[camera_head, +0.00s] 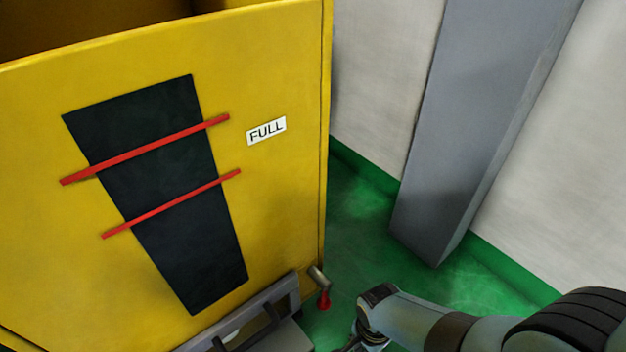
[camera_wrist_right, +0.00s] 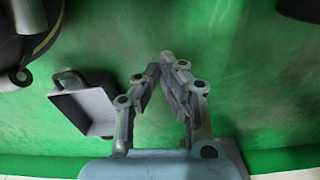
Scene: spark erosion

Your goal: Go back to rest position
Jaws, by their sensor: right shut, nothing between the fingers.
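My right gripper (camera_wrist_right: 164,68) shows in the right wrist view above the green floor. Its two fingers come together at the tips with nothing between them. In the head view my right arm (camera_head: 420,318) comes in from the lower right, and its gripper end is mostly cut off by the bottom edge. It is just right of a grey tray-like part (camera_head: 262,335) at the foot of a yellow container (camera_head: 285,195). My left arm and gripper are not in view.
The container bears a "FULL" label (camera_head: 266,130), a dark panel (camera_head: 170,190) and red bars. A red-tipped lever (camera_head: 323,300) sticks out low beside it. A grey pillar (camera_head: 465,120) stands by the pale wall (camera_head: 385,70). Green floor (camera_head: 365,240) lies clear between.

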